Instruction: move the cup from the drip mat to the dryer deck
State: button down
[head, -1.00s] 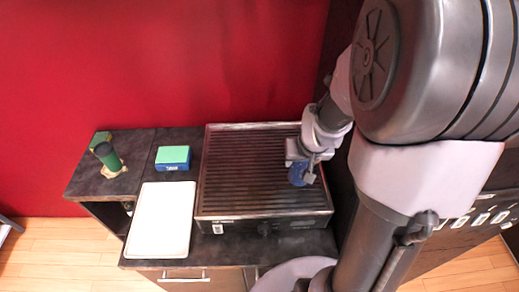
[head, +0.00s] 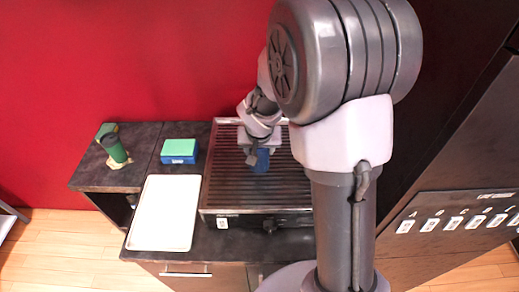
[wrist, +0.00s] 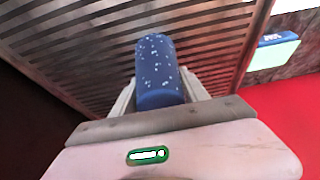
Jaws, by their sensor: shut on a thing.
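The cup (head: 262,161) is dark blue. In the wrist view the cup (wrist: 157,72) shows white specks and sits between the two pale fingers. My gripper (head: 259,149) is shut on it, over the middle of the slatted grey-brown deck (head: 222,180). My gripper (wrist: 161,92) hides part of the cup. I cannot tell whether the cup touches the slats. A white flat mat or tray (head: 165,212) lies to the left of the slatted unit, empty. I cannot tell which surface is the drip mat and which the dryer deck.
A green-topped blue block (head: 180,151) stands behind the white mat; it also shows in the wrist view (wrist: 274,51). A dark green tumbler (head: 114,148) stands on a tan base at the far left. A red wall is behind. A dark cabinet (head: 450,150) stands at right.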

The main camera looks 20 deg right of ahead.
jog(key=shift+f, duration=0.2)
jog(key=c, duration=0.6)
grip_release()
jog(key=shift+r, duration=0.1)
jog(key=shift+r, duration=0.35)
jog(key=s+a+r+y+p, duration=0.1)
jog(key=s+a+r+p, duration=0.15)
jog(key=s+r, duration=0.5)
jog(key=s+a+r+p, duration=0.1)
jog(key=s+a+r, duration=0.3)
jog(key=r, duration=0.7)
jog(key=s+a+r+t+y, duration=0.1)
jog(key=s+a, duration=0.2)
jog(key=s, duration=0.3)
jog(key=s+a+r+t+y, duration=0.1)
jog(key=s+a+r+y, duration=0.1)
jog(key=s, duration=0.5)
jog(key=f+b, duration=1)
jog(key=b, duration=0.1)
jog(key=f+b, duration=0.5)
jog(key=f, duration=0.1)
jog(key=shift+w+a, duration=0.2)
jog(key=shift+w, duration=0.05)
